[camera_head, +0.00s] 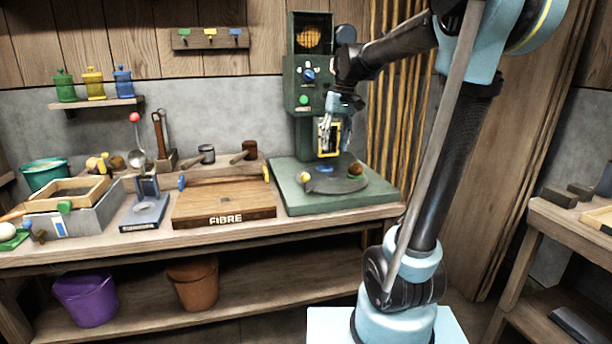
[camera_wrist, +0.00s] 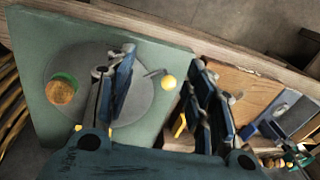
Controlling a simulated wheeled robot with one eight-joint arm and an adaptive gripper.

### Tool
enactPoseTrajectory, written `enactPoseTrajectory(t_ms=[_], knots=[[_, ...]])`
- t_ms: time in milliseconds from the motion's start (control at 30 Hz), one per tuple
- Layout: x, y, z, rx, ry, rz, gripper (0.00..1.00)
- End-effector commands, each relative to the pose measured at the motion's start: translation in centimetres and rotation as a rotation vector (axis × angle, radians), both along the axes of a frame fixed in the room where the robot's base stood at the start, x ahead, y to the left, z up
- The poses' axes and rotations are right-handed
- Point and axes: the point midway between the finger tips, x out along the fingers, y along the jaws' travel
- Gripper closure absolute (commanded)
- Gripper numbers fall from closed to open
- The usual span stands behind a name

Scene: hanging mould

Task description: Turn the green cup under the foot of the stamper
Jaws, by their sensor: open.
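The stamper (camera_head: 303,72) is a green machine with a broad base plate (camera_head: 375,200) on the bench. A grey round turntable (camera_head: 345,186) lies on it and also shows in the wrist view (camera_wrist: 142,100). The green cup (camera_wrist: 66,77), with brown filling, stands near the disc's edge; its brown top (camera_head: 355,168) shows in the head view. A yellow knob (camera_head: 304,177) on a thin rod sticks out from the disc. My gripper (camera_head: 326,135) is open above the disc. In the wrist view the knob (camera_wrist: 168,82) appears between its fingers (camera_wrist: 160,65). The stamper's foot is not clearly visible.
A wooden board marked FIBRE (camera_head: 225,203) lies left of the stamper. A small lever press (camera_head: 146,205) stands farther left, beside a grey box (camera_head: 90,215). Hanging brown strips (camera_head: 395,125) are behind my arm on the right.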

Motion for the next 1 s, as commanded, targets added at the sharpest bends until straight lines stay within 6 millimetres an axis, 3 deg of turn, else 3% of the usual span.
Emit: enactPoseTrajectory(t_ms=[33, 200, 400, 667, 1000], knots=[[1.6, 1.0, 0.6, 0.005, 0.009, 0.019, 0.51], [5.5, 3.8, 2.0, 0.021, 0.036, 0.074, 0.51], [8.2, 5.9, 2.7, 0.032, 0.055, 0.112, 0.51], [8.8, 6.6, 1.8, 0.036, 0.061, 0.124, 0.51], [8.3, 7.5, -3.5, 0.036, 0.06, 0.123, 0.51]])
